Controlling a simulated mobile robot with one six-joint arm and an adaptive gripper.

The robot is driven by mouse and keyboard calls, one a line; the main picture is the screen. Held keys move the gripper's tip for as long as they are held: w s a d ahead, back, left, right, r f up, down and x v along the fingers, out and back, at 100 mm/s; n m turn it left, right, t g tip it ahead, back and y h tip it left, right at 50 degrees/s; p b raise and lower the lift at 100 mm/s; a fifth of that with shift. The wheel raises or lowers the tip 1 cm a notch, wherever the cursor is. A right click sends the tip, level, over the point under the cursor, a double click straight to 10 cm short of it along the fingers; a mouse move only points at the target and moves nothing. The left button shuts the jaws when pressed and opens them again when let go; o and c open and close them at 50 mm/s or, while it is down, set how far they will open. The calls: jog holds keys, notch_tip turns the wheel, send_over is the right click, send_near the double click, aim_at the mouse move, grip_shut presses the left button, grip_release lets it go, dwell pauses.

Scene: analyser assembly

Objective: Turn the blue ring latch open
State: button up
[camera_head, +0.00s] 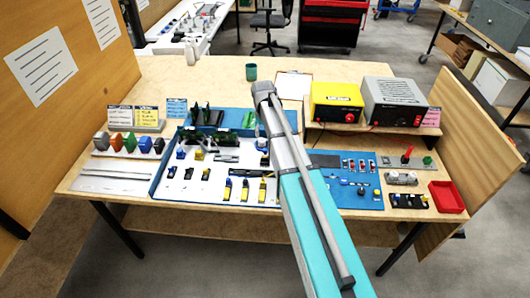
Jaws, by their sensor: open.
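A row of coloured round parts stands on a pale strip at the left of the table. One of them, a blue round part (145,145), sits between a green and a black one. It may be the blue ring latch, but it is too small to tell, and so is whether it is turned open or shut. My arm reaches up from the bottom right over the middle of the table. My gripper's fingers do not show; the arm may hide them.
A blue-edged white board (215,180) with several small parts lies in the middle. A yellow box (336,101) and a grey box (395,100) stand at the back right. A red tray (447,197) is at the right, and a green cup (251,72) stands at the back.

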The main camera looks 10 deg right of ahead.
aim_at(265, 149)
jog(key=shift+d+f+b, duration=0.1)
jog(key=shift+f+b, duration=4.1)
jog(key=shift+f, duration=0.25)
grip_shut()
